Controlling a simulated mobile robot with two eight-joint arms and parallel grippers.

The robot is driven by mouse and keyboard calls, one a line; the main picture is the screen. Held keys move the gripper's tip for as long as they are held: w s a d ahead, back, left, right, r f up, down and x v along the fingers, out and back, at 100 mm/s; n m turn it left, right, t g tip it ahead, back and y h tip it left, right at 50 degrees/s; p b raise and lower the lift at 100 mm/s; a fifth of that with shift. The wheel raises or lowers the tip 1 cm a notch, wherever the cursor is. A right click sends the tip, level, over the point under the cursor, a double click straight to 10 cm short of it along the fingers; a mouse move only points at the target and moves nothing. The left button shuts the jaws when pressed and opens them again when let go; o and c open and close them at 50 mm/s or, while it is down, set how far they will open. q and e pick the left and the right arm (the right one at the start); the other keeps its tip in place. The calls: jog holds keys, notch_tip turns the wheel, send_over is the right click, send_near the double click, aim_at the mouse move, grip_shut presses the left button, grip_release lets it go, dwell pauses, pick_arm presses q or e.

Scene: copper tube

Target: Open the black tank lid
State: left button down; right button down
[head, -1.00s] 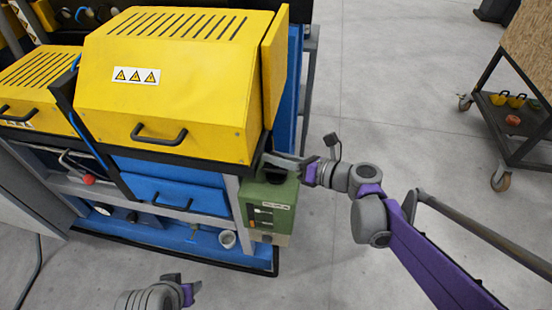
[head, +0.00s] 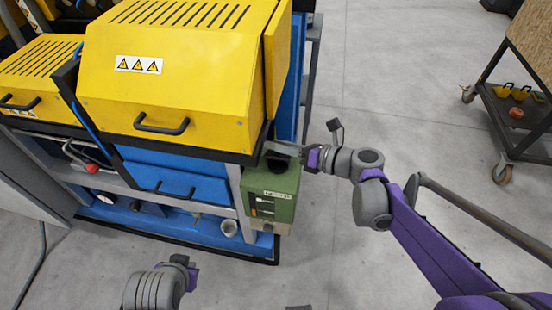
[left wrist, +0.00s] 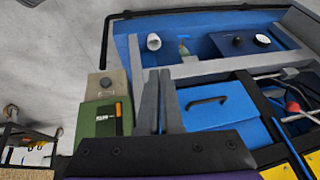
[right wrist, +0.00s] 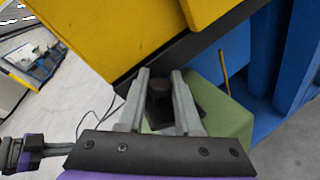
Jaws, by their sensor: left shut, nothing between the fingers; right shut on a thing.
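The green tank box (head: 272,198) is mounted at the machine's right corner, below the yellow hood. Its black lid (right wrist: 160,92) shows between my right gripper's fingers (right wrist: 159,88) in the right wrist view. In the head view my right gripper (head: 282,151) reaches the box top from the right and partly hides the lid. The right gripper is shut on the lid, which appears seated on the box top. My left gripper (head: 190,270) is low in front of the machine, apart from it; its fingers (left wrist: 158,80) are shut and empty. The green box (left wrist: 98,118) also shows in the left wrist view.
The yellow hood (head: 185,75) and its dark lower edge stand close above and beside the right gripper. A blue drawer (head: 175,180) is left of the box. A wheeled cart (head: 520,110) stands far right. Grey floor between is clear.

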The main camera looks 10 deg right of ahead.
pick_arm(q)
jog(key=w+d+r+m+t, duration=0.2)
jog(key=w+d+r+m, duration=0.15)
jog(key=m, duration=0.55)
jog(key=w+d+r+m+t, duration=0.2)
jog(key=w+m, duration=0.2)
jog(key=m, duration=0.4)
jog(key=w+d+r+m+t+h, duration=0.15)
jog(key=d+r+m, duration=0.25)
jog(key=d+m, duration=0.45)
jog(key=w+d+r+m+t+h, duration=0.15)
jog(key=d+r+m+h, duration=0.35)
jog(key=m, duration=0.6)
jog(key=shift+t+y, duration=0.4)
jog(key=shift+y, duration=0.55)
jog(key=shift+s+d+f+x, duration=0.1)
jog(key=shift+f+x, duration=0.1)
jog(key=shift+x, duration=1.45)
jog(key=shift+s+d+f+x, duration=0.1)
jog(key=shift+s+f+x, duration=0.1)
jog(key=shift+x, duration=1.45)
jog(key=shift+s+d+f+x, duration=0.1)
jog(key=shift+f+x, duration=0.15)
jog(key=shift+x, duration=1.45)
